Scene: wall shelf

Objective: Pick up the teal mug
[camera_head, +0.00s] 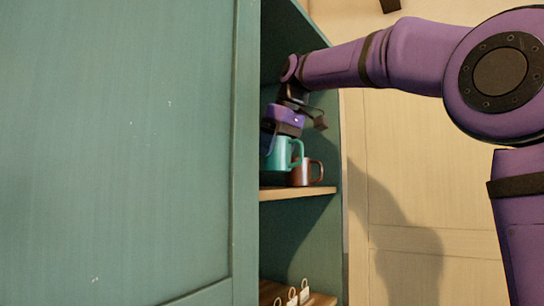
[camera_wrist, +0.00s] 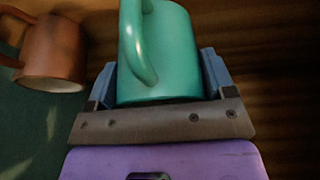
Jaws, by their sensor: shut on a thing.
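The teal mug (camera_head: 281,153) is at the cabinet's upper visible shelf in the head view, with its handle toward the right. In the wrist view the teal mug (camera_wrist: 172,55) sits between the two blue-grey fingers, with its handle facing the camera. My gripper (camera_head: 270,145) reaches into the cabinet from above and is shut on the teal mug; in the wrist view my gripper (camera_wrist: 158,85) has a finger on each side of it. I cannot tell whether the mug's base touches the shelf.
A brown mug (camera_head: 306,172) stands on the shelf (camera_head: 300,192) just right of the teal mug; it also shows in the wrist view (camera_wrist: 52,48). A green cabinet door (camera_head: 120,150) fills the left. Small hooked or handled items (camera_head: 292,294) are on the lower shelf.

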